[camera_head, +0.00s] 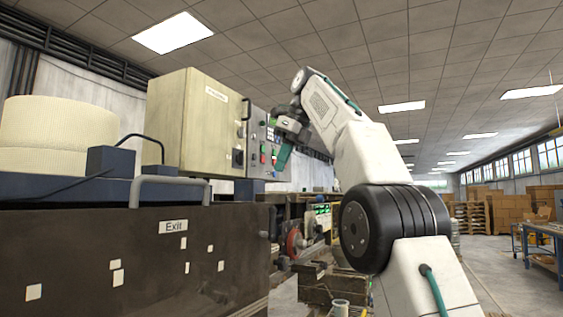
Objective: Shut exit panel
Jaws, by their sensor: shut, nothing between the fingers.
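The exit panel (110,255) is a large dark brown sheet with a white "Exit" label and several small pale squares. It fills the lower left of the head view. A grey bar handle (170,181) rises at its top edge. I cannot tell from this view how far the panel stands open. My gripper (284,157) is small in the view, shut and empty. It appears in front of the control buttons on the cabinet's right side, up and to the right of the panel and apart from it. My arm partly hides the gripper's base.
A beige cabinet (196,115) with a dark handle stands behind the panel. A large cream roll (58,133) rests on the blue machine top (40,186) at left. Dark machinery (315,270) lies low in the middle. Open floor (500,265) is at right, with boxes farther back.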

